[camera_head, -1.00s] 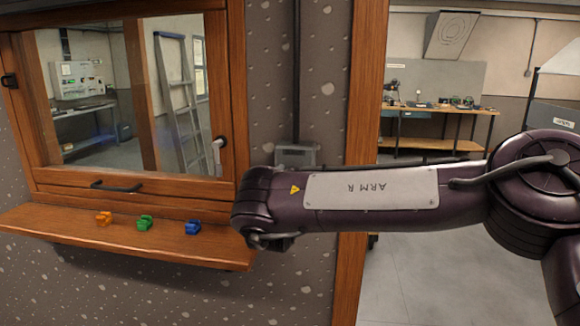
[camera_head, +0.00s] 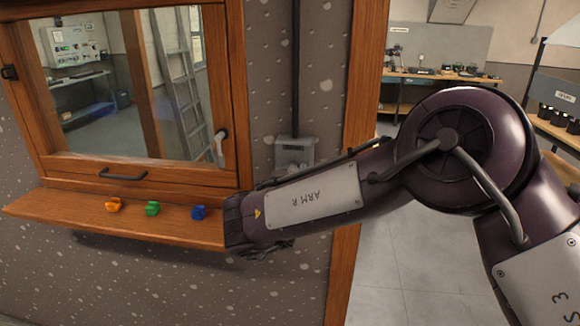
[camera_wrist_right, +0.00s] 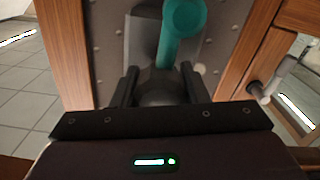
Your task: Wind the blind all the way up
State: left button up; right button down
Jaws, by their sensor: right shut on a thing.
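A teal crank arm (camera_wrist_right: 166,48) with a round hub (camera_wrist_right: 184,16) shows in the right wrist view, in front of a grey plate on the wall. A dark knob (camera_wrist_right: 160,90) at its near end sits between the fingers of my right gripper (camera_wrist_right: 158,82), which is shut on it. In the head view my right wrist (camera_head: 250,224) is beside the right end of the window sill and hides the crank and the fingers. A grey wall box (camera_head: 294,152) stands above it, under a dark vertical conduit. No blind cloth is clearly visible. My left gripper is out of view.
The wooden window (camera_head: 130,85) has a handle (camera_head: 220,145) on its right side. Orange (camera_head: 113,204), green (camera_head: 152,208) and blue (camera_head: 198,212) small items stand on the sill (camera_head: 70,206). A wooden post (camera_head: 360,90) is right of the wall box.

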dwell(0.3)
jog(key=c, duration=0.8)
grip_release()
jog(key=shift+c, duration=0.2)
jog(key=b+v, duration=0.3)
jog(key=v, duration=0.4)
jog(key=shift+s, duration=0.4)
